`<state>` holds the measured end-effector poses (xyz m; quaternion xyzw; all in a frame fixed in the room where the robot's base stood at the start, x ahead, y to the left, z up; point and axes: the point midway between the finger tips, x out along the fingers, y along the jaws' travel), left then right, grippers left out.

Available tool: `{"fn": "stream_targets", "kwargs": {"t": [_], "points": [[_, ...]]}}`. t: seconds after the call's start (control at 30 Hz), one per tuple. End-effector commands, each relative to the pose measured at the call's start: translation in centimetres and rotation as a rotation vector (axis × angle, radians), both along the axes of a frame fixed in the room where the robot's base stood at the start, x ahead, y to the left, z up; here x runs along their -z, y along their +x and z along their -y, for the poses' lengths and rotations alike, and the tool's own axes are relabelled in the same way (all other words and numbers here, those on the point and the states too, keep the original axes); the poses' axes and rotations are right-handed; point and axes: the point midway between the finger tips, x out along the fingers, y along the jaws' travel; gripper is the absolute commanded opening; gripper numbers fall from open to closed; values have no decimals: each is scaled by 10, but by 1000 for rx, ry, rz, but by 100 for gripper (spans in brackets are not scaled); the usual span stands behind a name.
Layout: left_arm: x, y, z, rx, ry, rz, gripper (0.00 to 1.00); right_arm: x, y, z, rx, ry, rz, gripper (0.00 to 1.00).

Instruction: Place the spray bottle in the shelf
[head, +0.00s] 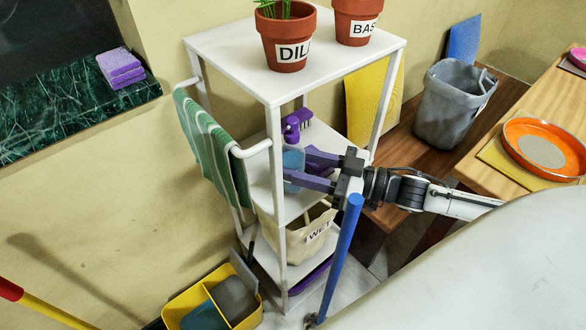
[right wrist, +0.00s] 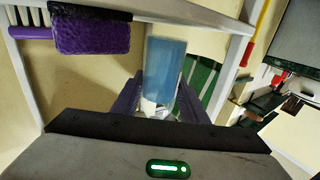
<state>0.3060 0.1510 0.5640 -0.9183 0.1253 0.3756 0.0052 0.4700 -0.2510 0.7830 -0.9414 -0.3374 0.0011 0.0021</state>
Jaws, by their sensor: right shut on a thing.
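The spray bottle (head: 293,163) shows as a light blue, translucent body in the head view, partly hidden by my fingers and a shelf post. My right gripper (head: 299,168) reaches into the white shelf (head: 232,48) from the right, at its middle level, and is shut on the bottle. In the right wrist view the blue bottle (right wrist: 167,68) is between the two purple fingers (right wrist: 160,95). I cannot tell whether its base touches the middle board. My left gripper is not in view.
Potted plants (head: 288,38) stand on top. A striped towel (head: 212,150) hangs on the left rail. A beige bag (head: 300,237) sits below. A blue pole (head: 343,250) stands in front.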

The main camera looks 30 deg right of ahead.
Motion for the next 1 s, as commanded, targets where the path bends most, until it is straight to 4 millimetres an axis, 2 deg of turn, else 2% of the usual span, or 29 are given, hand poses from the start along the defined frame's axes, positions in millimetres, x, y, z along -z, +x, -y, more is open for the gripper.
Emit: {"fn": "stream_targets", "kwargs": {"t": [0.03, 0.1, 0.43, 0.47, 0.57, 0.93, 1.0], "points": [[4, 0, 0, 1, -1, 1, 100, 9, 1, 1, 2, 2, 2, 11], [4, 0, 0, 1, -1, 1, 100, 13, 1, 0, 0, 2, 4, 11], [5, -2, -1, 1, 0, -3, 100, 16, 0, 0, 0, 0, 4, 11], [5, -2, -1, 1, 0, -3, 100, 17, 0, 0, 0, 0, 1, 41], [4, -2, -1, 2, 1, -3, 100, 16, 0, 0, 0, 0, 1, 58], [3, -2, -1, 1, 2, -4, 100, 11, 0, 0, 0, 0, 1, 58], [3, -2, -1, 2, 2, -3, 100, 14, -5, 4, 1, -1, -2, 58]]}}
